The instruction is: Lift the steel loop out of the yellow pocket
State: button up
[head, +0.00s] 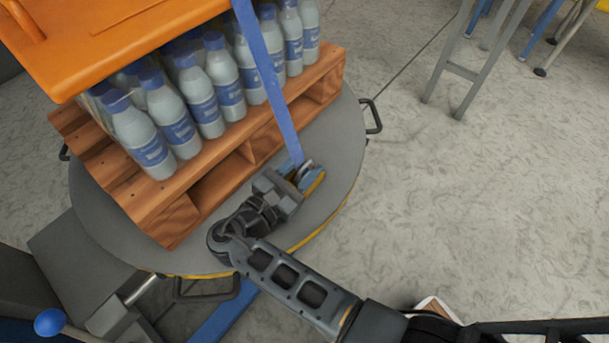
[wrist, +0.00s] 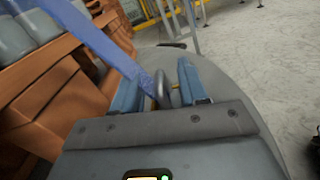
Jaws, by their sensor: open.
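The steel loop (wrist: 162,88) stands upright between the two blue fingers of my gripper (wrist: 159,90) in the wrist view. The fingers are apart, with a gap visible on the loop's right side. In the head view my gripper (head: 300,178) is at the lower end of the blue strap (head: 270,80), low over the round grey platform. The strap also shows in the wrist view (wrist: 95,38), running down to the loop. A little of the yellow pocket (head: 315,183) shows beside the fingers; most of it is hidden by my gripper.
A wooden pallet (head: 185,210) with several blue-labelled bottles (head: 175,125) stands on the round platform (head: 340,150), left of my gripper. An orange cover (head: 110,45) overhangs the bottles. A grey metal frame (head: 460,70) stands at the back.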

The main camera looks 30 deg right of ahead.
jog(key=shift+x, duration=0.9)
grip_shut()
